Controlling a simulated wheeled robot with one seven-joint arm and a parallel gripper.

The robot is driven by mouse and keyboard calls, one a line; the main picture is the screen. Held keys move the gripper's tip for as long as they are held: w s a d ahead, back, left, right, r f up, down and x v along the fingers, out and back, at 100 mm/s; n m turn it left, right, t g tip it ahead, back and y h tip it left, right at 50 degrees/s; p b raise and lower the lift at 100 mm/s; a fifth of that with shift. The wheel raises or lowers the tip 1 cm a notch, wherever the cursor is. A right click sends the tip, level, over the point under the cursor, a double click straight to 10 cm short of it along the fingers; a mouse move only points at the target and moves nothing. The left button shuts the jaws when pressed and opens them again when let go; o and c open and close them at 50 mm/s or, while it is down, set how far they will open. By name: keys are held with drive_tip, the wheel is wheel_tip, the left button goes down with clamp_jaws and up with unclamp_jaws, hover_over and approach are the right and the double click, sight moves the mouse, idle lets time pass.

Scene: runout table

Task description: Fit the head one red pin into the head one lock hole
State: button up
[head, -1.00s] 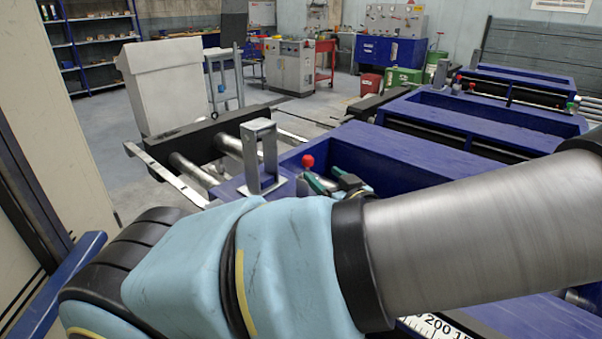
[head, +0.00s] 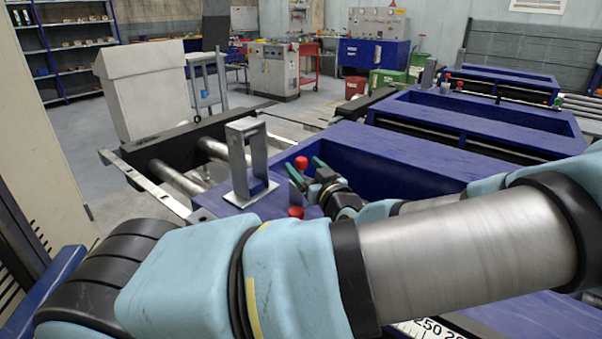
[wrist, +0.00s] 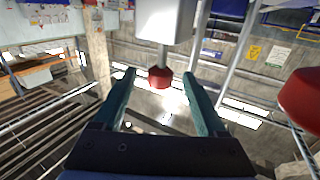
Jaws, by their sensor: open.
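My gripper (head: 305,166) has two green fingers and is open at the near end of the nearest blue frame. A red pin knob (head: 301,163) shows at its fingertips in the head view. In the wrist view a red knob (wrist: 160,78) on a thin grey stem shows between the open fingers (wrist: 159,73), toward their tips; no finger visibly touches it. A second red knob (head: 296,212) sits lower, near my wrist; a large red knob (wrist: 302,98) is at the wrist view's right edge. I cannot tell which knob is the head one pin. I cannot make out the lock hole.
A grey upright bracket (head: 247,165) stands just left of my gripper. The blue frame (head: 385,165) has raised walls to the right. Metal rollers (head: 180,180) lie to the left. More blue frames (head: 480,120) stand behind.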

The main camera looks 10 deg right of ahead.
sight(296, 158)
drive_tip(key=p+x, duration=0.1)
drive_tip(key=x, duration=0.4)
drive_tip(key=shift+w, duration=0.1)
clamp_jaws()
idle(0.5)
